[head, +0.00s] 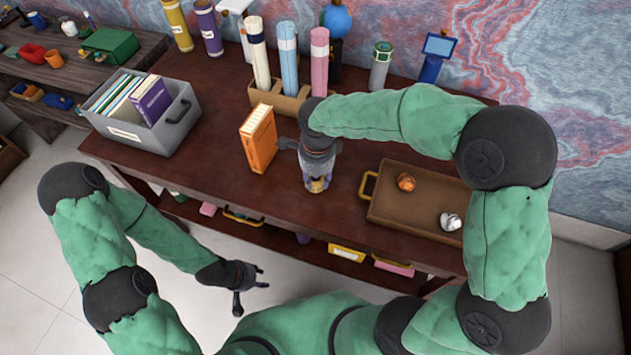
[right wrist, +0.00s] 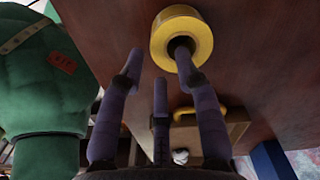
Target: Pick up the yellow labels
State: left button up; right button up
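The yellow labels (right wrist: 201,32) show in the right wrist view as a yellow roll with a dark round hole, on the brown desk. In the head view only a small yellow part of the roll (head: 317,186) shows under my right gripper (head: 318,178), which points down at the desk. In the right wrist view the right gripper's fingers (right wrist: 158,62) are spread apart. One fingertip overlaps the roll's hole; I cannot tell if it is inside. My left gripper (head: 248,284) is open and empty, low in front of the desk.
An orange book (head: 260,140) stands upright left of my right gripper. A brown tray (head: 405,215) with an orange item and a silvery item lies to the right. A grey bin (head: 172,130) with books stands left. A holder (head: 275,97) with tall rolls is behind.

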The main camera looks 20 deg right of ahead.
aim_at(316, 185)
notch_tip(316, 185, down, 3)
jog(key=shift+f+b, duration=0.15)
jog(key=shift+b, duration=0.45)
grip_shut()
jog(key=shift+r, duration=0.2)
